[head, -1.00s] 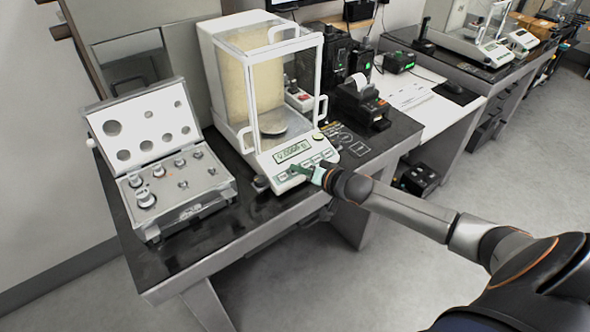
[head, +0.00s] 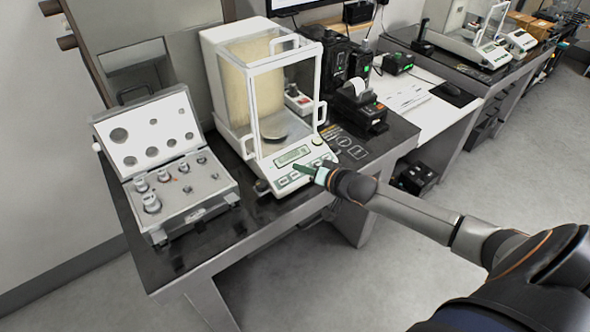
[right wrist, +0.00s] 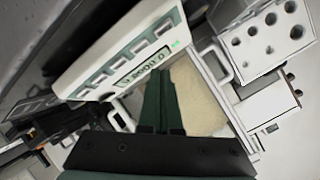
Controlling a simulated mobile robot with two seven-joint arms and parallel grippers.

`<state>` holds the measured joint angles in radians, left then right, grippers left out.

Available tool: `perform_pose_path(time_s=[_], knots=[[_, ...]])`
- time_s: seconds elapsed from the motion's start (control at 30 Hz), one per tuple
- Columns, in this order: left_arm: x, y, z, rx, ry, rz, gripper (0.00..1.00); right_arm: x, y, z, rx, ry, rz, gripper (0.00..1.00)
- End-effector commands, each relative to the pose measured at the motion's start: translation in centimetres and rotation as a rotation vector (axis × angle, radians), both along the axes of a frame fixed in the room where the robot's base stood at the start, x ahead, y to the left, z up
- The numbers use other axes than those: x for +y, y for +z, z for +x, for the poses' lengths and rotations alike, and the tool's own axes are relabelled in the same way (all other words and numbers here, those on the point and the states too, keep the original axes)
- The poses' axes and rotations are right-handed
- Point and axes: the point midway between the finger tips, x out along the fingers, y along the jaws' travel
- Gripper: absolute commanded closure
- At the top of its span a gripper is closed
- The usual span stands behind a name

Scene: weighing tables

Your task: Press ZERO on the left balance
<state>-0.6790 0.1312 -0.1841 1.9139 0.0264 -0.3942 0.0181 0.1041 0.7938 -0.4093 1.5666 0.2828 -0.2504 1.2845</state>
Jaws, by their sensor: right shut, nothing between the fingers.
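The left balance (head: 217,75) stands on the dark weighing table, with a glass draft shield around its pan. Its front panel has a lit green display (head: 292,155) and a row of keys (head: 284,182) below it. In the right wrist view the display (right wrist: 145,64) shows digits and the keys (right wrist: 100,82) run beside it; their labels are too small to read. My right gripper (head: 299,168) is shut and empty, its tips over the front panel near the display and keys. The shut fingers (right wrist: 158,98) also show in the right wrist view. I cannot tell whether they touch. My left gripper is out of view.
An open weight case (head: 215,190) with several weights stands left of the balance. A small printer (head: 360,108) stands to its right, with power units behind. White papers (head: 405,95) lie on the adjoining desk. A second balance (head: 465,45) is farther right.

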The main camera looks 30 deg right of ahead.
Motion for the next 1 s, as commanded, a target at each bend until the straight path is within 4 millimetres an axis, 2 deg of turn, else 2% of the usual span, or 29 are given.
perform_pose_path(time_s=[0.03,0.3,1.0], knots=[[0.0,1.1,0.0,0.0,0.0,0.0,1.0,0.0,1.0,-0.2,0.001,0.0,0.001,1.0],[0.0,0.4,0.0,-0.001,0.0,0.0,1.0,-0.1,2.5,-1.0,-0.001,0.001,0.0,1.0],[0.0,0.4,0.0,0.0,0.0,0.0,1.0,-0.1,2.7,-1.0,0.0,0.0,0.0,1.0]])
